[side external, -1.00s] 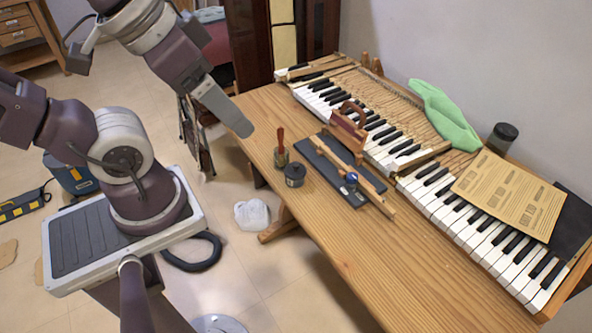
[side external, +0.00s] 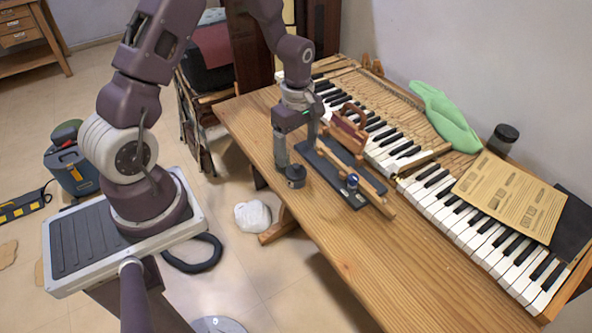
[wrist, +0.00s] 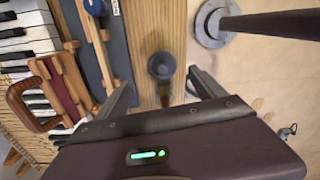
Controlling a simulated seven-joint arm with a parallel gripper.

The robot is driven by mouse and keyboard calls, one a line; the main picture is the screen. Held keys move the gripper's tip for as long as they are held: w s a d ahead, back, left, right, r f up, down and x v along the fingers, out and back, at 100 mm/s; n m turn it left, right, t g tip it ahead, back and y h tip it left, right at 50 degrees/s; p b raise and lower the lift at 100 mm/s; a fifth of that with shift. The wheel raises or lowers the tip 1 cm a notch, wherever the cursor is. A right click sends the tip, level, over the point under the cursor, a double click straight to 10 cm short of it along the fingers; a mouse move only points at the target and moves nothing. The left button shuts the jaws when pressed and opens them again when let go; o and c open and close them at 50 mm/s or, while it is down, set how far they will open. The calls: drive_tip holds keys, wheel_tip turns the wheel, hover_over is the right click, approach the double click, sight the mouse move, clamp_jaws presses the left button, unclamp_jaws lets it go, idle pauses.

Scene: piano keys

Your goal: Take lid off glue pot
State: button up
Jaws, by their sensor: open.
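A small dark glue pot (side external: 295,178) stands on the wooden workbench, beside the dark board; its round top shows from above in the wrist view (wrist: 161,66). Whether the lid is a separate piece is too small to tell. My gripper (side external: 295,155) points down over the bench by the pot, open and empty. In the wrist view my gripper (wrist: 165,88) has its two fingers apart, with the pot between and slightly beyond them. A brush handle (wrist: 164,97) shows between the fingers; in the side view my finger hides the brush.
A dark board (side external: 325,168) with wooden strips, a brown-handled tool (side external: 347,128) and a blue-topped item (side external: 352,182) lies right of the pot. Piano keys (side external: 450,205) run behind. A dark jar (side external: 503,138) stands at the back. The front bench is clear.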

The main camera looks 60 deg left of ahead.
sight(295, 165)
drive_tip(key=f, duration=0.5)
drive_tip(key=shift+s+f, duration=0.25)
drive_tip(key=shift+f, duration=0.1)
drive_tip(key=shift+c, duration=0.5)
drive_tip(key=c, duration=1.3)
wheel_tip(295, 165, up, 9)
drive_tip(key=shift+f, duration=0.1)
drive_tip(key=d+f, duration=0.1)
drive_tip(key=d, duration=0.5)
drive_tip(key=f, duration=0.7)
drive_tip(key=d+f, duration=0.1)
drive_tip(key=f, duration=0.3)
drive_tip(key=shift+d, duration=0.1)
